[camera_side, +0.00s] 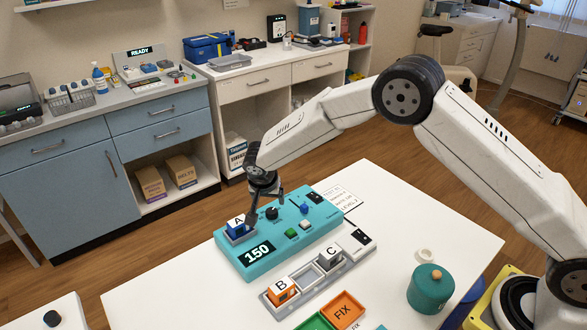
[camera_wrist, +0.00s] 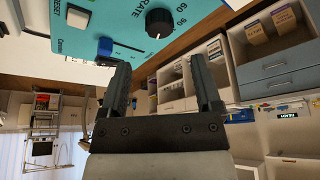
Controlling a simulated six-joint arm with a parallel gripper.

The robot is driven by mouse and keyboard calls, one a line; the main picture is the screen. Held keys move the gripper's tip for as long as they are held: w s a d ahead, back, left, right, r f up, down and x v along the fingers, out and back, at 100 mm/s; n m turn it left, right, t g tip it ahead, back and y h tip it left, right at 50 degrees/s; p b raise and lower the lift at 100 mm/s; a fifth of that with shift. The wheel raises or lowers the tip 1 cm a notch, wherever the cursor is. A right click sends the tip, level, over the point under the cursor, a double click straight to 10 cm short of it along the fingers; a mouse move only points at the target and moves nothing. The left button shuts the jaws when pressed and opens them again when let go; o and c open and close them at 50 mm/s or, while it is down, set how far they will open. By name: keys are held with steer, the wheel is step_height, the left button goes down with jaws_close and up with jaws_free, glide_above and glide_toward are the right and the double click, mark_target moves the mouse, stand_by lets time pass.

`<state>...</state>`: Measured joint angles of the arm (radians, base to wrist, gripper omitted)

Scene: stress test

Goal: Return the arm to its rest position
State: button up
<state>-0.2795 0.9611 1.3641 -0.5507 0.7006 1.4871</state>
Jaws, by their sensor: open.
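My gripper (camera_side: 267,196) is over the far left part of the teal control box (camera_side: 262,260) on the white table, close to its black knob. In the wrist view my gripper (camera_wrist: 163,82) shows two dark fingers spread apart with nothing between them. The black knob (camera_wrist: 159,23) shows beyond the fingertips, and I cannot tell whether a finger touches it. A blue block marked A (camera_side: 238,228) sits in a slot at the box's left end, beside the gripper. The box's display reads 150.
A grey tray (camera_side: 309,283) holds an orange block B (camera_side: 281,291) and a grey-white block C (camera_side: 330,257). A green lidded pot (camera_side: 431,289) stands at the right. Green and orange FIX bins (camera_side: 343,309) lie in front. Cabinets (camera_side: 160,131) line the back wall.

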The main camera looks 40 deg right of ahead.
steer(key=shift+s+a+r, duration=0.1)
steer(key=shift+s+r, duration=0.05)
steer(key=shift+r, duration=0.2)
steer(key=shift+r, duration=0.1)
steer(key=s+d+r+n+y, duration=0.1)
steer(key=s+d+r+n, duration=0.1)
steer(key=s, duration=0.7)
steer(key=s+d+r+n+y, duration=0.1)
steer(key=s+d+r+n, duration=0.2)
steer(key=s, duration=0.7)
steer(key=s+d+r+n+y, duration=0.1)
steer(key=s+d+r+n, duration=0.2)
steer(key=s, duration=0.6)
steer(key=shift+s+d+r+n+g, duration=0.2)
steer(key=shift+s+d+n+g, duration=0.3)
steer(key=shift+d, duration=0.7)
steer(key=shift+w, duration=0.15)
steer(key=shift+c, duration=0.2)
